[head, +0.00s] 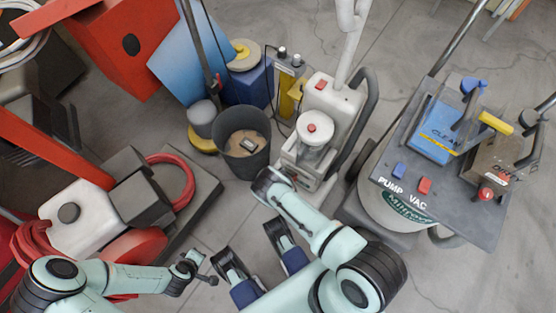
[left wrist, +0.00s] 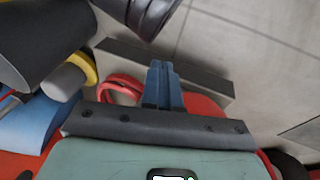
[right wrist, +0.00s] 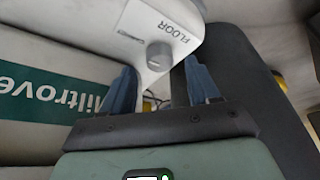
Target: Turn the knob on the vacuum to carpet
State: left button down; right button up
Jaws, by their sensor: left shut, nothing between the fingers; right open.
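The white upright vacuum (head: 322,97) stands upper centre in the head view. In the right wrist view its white panel carries a round grey knob (right wrist: 160,55). "FLOOR" and smaller lettering show upside down above the knob; its pointer direction is unclear. My right gripper (right wrist: 158,80) is open, its two blue fingers spread either side of the knob in the picture, the knob appearing beyond the tips. Contact is not visible. My left gripper (left wrist: 162,75) is shut and empty, low over the floor beside the red machine (head: 135,245).
The vacuum's dark handle (head: 366,95) is close by. Bare floor lies at the lower right.

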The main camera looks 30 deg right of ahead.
pick_arm(q)
jog(key=s+d+r+g+h+p, duration=0.1)
jog(key=s+d+r+g+p, duration=0.1)
jog(key=s, duration=0.5)
notch_tip(320, 180, up, 4)
jog(key=shift+s+d+f+m+p, duration=0.15)
jog(key=shift+d+m+p, duration=0.15)
jog(key=shift+d+p, duration=0.75)
pick_arm(e)
jog(key=v, duration=1.1)
pick_arm(q)
jog(key=shift+a, duration=0.15)
